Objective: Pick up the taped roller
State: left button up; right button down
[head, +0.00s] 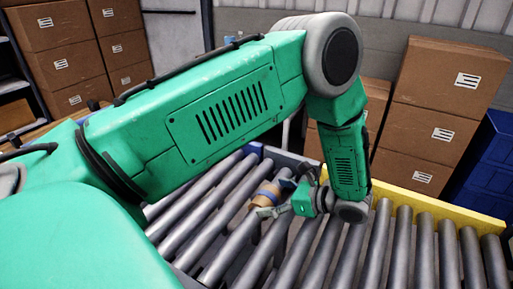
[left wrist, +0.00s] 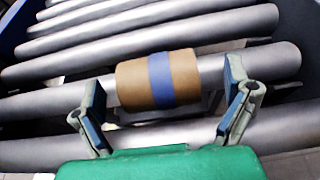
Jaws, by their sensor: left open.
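The taped roller shows in the left wrist view as a short brown cylinder (left wrist: 187,77) with a blue band around its middle. It lies in line with a grey conveyor roller, which shows on both sides of it. In the head view the taped roller (head: 266,191) is partly hidden by my gripper. My left gripper (head: 277,197) is open and empty, low over the conveyor. In the left wrist view its blue-padded fingers (left wrist: 166,92) stand either side of the brown cylinder, apart from its ends. My right gripper is in neither view.
Grey conveyor rollers (head: 376,245) run across the front. A yellow rail (head: 440,207) edges the conveyor at the right. Stacked cardboard boxes (head: 432,130) stand behind at the right, more boxes (head: 60,45) at the back left. Blue crates (head: 488,165) stand at the far right.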

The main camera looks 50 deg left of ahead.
pick_arm(q)
jog(key=shift+d+r, duration=0.15)
jog(key=shift+d, duration=0.55)
jog(key=c, duration=1.7)
